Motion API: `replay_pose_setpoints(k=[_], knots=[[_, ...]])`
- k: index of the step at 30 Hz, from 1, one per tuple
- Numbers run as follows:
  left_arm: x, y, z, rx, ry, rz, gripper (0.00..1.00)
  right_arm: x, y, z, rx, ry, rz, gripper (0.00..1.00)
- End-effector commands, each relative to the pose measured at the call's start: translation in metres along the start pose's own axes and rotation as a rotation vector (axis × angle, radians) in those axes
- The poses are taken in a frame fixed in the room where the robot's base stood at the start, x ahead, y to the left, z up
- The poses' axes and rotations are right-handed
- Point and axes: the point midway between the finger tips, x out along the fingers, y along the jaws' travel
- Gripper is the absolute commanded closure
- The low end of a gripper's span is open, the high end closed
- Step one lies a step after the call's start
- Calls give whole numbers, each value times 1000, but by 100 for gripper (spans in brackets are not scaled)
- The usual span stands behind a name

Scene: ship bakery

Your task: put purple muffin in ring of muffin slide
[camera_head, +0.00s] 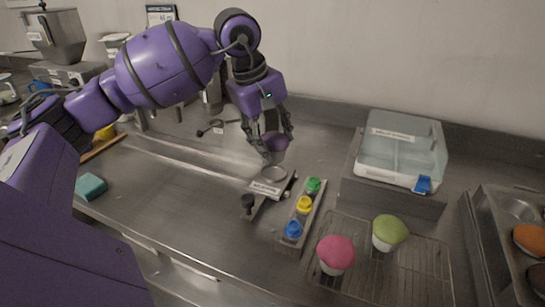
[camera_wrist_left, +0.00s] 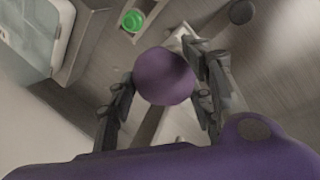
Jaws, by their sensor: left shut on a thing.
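My left gripper (camera_head: 276,148) is shut on the purple muffin (camera_head: 275,141), which hangs above the counter. In the left wrist view the purple muffin (camera_wrist_left: 164,77) sits between the two fingers and hides much of what is under it. The muffin slide (camera_head: 270,187) lies on the counter just below, a small pale plate with a label, a black knob (camera_head: 248,202) and a ring (camera_head: 273,174). The ring is directly below the muffin, with a small gap visible between them. My right gripper is not in view.
A strip with green (camera_head: 313,185), yellow (camera_head: 304,204) and blue (camera_head: 292,229) buttons stands right of the slide. A wire rack (camera_head: 385,268) holds a pink muffin (camera_head: 336,254) and a green muffin (camera_head: 389,232). A clear-lidded case (camera_head: 401,150) stands behind. A teal sponge (camera_head: 91,187) lies left.

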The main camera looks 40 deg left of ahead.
Motion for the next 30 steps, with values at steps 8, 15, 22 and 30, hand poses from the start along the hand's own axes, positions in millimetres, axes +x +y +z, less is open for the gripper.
replay_pose_setpoints(k=[8, 15, 22, 30], knots=[[48, 6, -32, 0, -2, 0, 67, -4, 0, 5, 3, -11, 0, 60], [62, 8, -42, 0, -2, 1, 67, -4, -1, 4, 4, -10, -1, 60], [93, -1, -45, 1, -1, 0, 67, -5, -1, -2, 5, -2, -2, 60], [95, -1, -45, 2, 1, 1, 67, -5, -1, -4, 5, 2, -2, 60]])
